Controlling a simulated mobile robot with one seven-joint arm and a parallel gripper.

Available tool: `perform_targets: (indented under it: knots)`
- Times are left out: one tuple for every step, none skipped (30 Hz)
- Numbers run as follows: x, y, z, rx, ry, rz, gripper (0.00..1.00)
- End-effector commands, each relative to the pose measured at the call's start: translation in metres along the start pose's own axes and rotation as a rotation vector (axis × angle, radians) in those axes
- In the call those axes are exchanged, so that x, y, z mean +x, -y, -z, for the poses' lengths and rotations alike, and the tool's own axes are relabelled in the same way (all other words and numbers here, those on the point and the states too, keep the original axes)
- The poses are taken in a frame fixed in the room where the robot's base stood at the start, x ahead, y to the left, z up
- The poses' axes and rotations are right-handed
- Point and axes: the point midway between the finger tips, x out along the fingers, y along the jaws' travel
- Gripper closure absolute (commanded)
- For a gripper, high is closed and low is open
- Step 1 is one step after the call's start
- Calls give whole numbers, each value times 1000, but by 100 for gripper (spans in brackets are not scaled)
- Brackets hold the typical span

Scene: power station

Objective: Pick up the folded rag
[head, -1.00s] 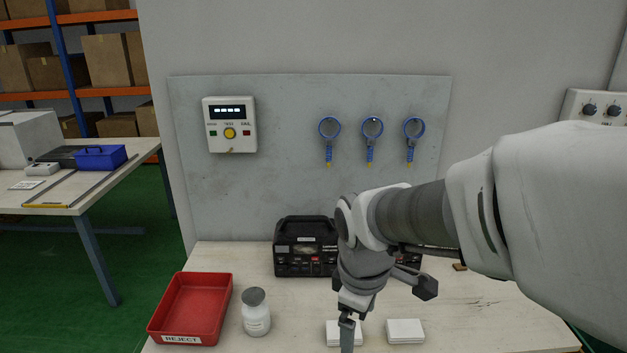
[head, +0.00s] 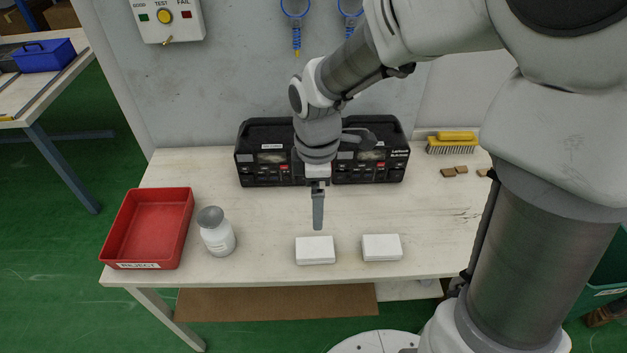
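Two white, flat rectangular items lie side by side near the table's front edge: a left white item (head: 315,251) and a right white item (head: 382,248). They could be folded cloths or small boxes; I cannot tell which, and nothing else in view is plainly a rag. My gripper (head: 318,212) points down over the table, in the picture just above the left white item and apart from it. Its fingers show edge-on as one grey strip, so its opening is hidden. Nothing shows held in it.
A red reject tray (head: 117,258) and a white bottle (head: 217,236) stand at the left. Black devices (head: 262,172) stand at the back behind my gripper. A yellow brush (head: 453,146) and small brown blocks (head: 461,169) lie at the back right. The table's middle is mostly bare.

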Motion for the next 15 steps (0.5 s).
perform_targets:
  knots:
    - [2, 0, 1, -9, -1, 3, 0]
    - [3, 0, 2, -13, -2, 4, 0]
    - [4, 0, 2, -17, -2, 6, 0]
    - [7, 0, 2, -18, -3, 7, 0]
    - [10, 0, 2, -19, -3, 8, 0]
    - [15, 0, 2, -20, -3, 8, 0]
    - [20, 0, 2, -19, -3, 9, 0]
    - [26, 0, 2, -19, -2, 10, 0]
    - [34, 0, 2, -20, -2, 10, 0]
    - [41, 0, 2, -20, -2, 11, 0]
    - [48, 0, 2, -19, -3, 10, 0]
    - [58, 1, 2, -19, -2, 12, 0]
    - [64, 1, 2, -20, -2, 10, 0]
    - [71, 1, 2, -20, -2, 11, 0]
    - [80, 1, 2, -20, -3, 11, 0]
